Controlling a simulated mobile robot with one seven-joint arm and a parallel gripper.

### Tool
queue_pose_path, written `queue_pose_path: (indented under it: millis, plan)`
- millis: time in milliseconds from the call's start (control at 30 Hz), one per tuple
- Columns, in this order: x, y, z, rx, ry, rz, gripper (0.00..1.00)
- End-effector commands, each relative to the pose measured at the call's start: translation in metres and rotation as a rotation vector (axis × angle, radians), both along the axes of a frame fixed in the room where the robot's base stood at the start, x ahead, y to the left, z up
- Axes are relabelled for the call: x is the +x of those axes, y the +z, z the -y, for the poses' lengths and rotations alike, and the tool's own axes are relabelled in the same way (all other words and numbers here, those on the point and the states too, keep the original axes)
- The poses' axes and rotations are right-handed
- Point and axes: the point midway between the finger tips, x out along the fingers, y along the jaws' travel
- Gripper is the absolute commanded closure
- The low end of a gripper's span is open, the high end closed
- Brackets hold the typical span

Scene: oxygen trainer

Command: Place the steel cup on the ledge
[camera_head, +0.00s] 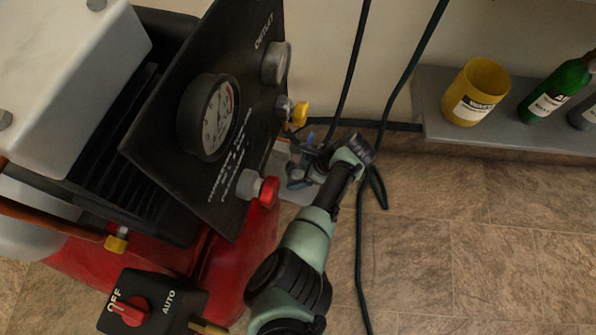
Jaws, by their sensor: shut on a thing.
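My gripper (306,163) is beside the black gauge panel, at the end of my green and black arm. It is shut on a small grey thing, which I take to be the steel cup. The fingers and wrist hide most of it, so its shape and tilt cannot be made out. No other steel cup shows. The ledge (480,137) is a grey shelf along the wall at the upper right. My gripper is left of the ledge, clearly apart from it.
A yellow cup (476,92) labelled waste, a green bottle (556,90) and a dark bottle (588,112) stand on the ledge. The gauge panel (215,120) and red machine (235,265) fill the left. Black hoses (358,250) hang nearby. The tiled floor at right is clear.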

Motion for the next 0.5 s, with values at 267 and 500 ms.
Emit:
queue_pose_path:
  millis: [267, 500]
  plan:
    - [0.0, -0.007, 0.0, 0.0, 0.002, -0.001, 0.82]
    - [0.0, -0.012, 0.0, 0.0, 0.001, 0.0, 0.82]
